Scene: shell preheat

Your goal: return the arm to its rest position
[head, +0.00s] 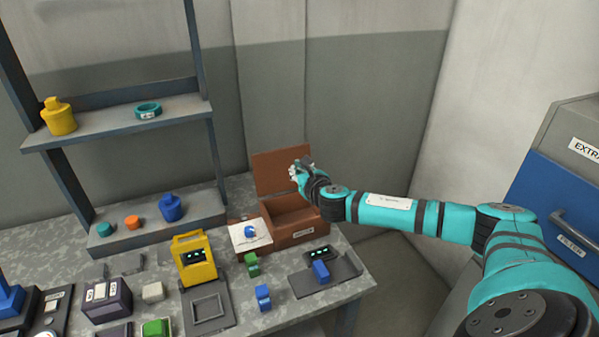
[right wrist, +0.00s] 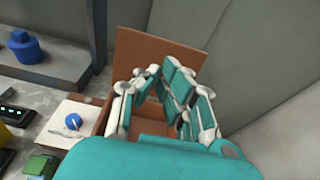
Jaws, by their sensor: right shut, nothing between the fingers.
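My right arm (head: 388,211) is teal and stretches in from the lower right of the head view. Its gripper (head: 297,169) is above the brown box (head: 306,234), near the raised lid (head: 270,172). The gripper is shut and empty. In the right wrist view the fingers (right wrist: 165,97) are in front of the box (right wrist: 102,117) and its upright lid (right wrist: 190,36). The fingers hide part of the box's inside. My left gripper is not in view.
The grey table holds a yellow device (head: 196,262), a white card with a blue knob (head: 250,235), and green and blue blocks. A shelf (head: 150,231) stands at the left. A blue drawer (head: 563,212) is at the right. The air between box and drawer holds only my arm.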

